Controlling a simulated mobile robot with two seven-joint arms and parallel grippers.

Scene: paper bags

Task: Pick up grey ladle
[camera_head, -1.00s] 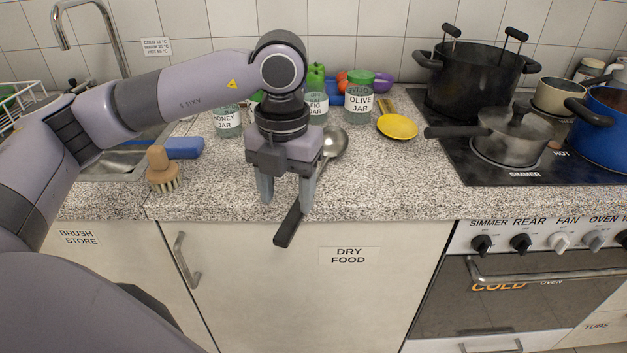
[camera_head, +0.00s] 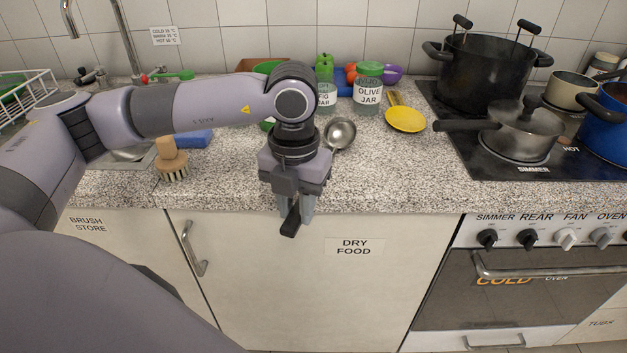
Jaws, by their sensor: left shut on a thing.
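The grey ladle (camera_head: 341,132) has a round metal bowl and a dark handle. Its bowl shows over the speckled counter, just right of my left gripper, and its dark handle end sticks out below the fingers, past the counter's front edge. My left gripper (camera_head: 295,215) points down at the front edge and is shut on the ladle's handle. The middle of the handle is hidden behind the gripper. I cannot tell whether the bowl still touches the counter. My right gripper is not in view.
A wooden brush (camera_head: 171,160) and a blue block (camera_head: 193,138) lie left of the gripper. A lidded saucepan (camera_head: 520,133) and a black pot (camera_head: 480,72) stand on the hob at right.

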